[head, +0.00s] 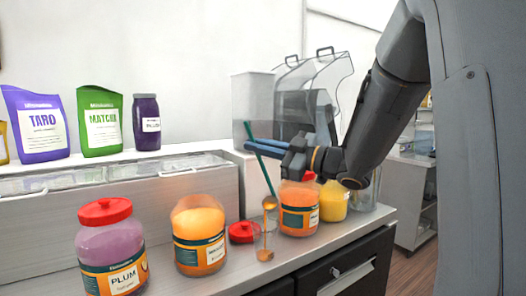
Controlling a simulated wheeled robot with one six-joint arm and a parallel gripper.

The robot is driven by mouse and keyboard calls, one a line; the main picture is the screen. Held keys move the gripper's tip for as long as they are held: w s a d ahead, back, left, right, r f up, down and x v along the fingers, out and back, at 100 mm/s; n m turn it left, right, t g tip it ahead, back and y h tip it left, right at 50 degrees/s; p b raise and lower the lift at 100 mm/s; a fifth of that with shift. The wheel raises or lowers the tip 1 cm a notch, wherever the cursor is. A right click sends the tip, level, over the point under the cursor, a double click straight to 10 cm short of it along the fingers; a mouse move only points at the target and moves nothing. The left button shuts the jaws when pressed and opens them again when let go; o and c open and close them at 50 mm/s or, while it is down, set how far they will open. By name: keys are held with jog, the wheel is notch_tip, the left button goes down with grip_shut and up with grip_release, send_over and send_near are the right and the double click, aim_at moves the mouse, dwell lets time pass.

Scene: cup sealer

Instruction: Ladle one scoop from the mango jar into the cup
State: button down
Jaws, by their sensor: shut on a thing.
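My gripper (264,147) is shut on the green handle (264,174) of a ladle, above the counter. The handle slants down to the right. Below it, an orange ladle bowl (270,203) shows, with a thin orange streak down to a small orange patch (264,254) near the counter. Faint clear walls around the streak look like the cup (256,224), but its outline is hard to make out. An open jar of orange contents, likely the mango jar (200,222), stands to the left of the ladle; its label is too small to read surely.
A red lid (241,232) lies behind the ladle. A plum jar (108,245) with a red lid stands at left. Another orange jar (299,207) and a yellow jar (333,201) stand at right. Pouches and a clear-lidded bin (110,180) are behind. The counter's front edge is close.

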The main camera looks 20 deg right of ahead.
jog(key=s+a+f+n+g+b, duration=0.1)
jog(key=s+a+f+n+b, duration=0.3)
jog(key=f+b, duration=0.3)
jog(key=s+a+f+n+b, duration=0.5)
jog(key=a+f+n+b, duration=0.1)
jog(key=b, duration=0.4)
jog(key=shift+s+f+n+g, duration=0.15)
jog(key=shift+f+n+g, duration=0.15)
jog(key=shift+f+g, duration=0.15)
jog(key=shift+d+r, duration=0.1)
dwell(0.6)
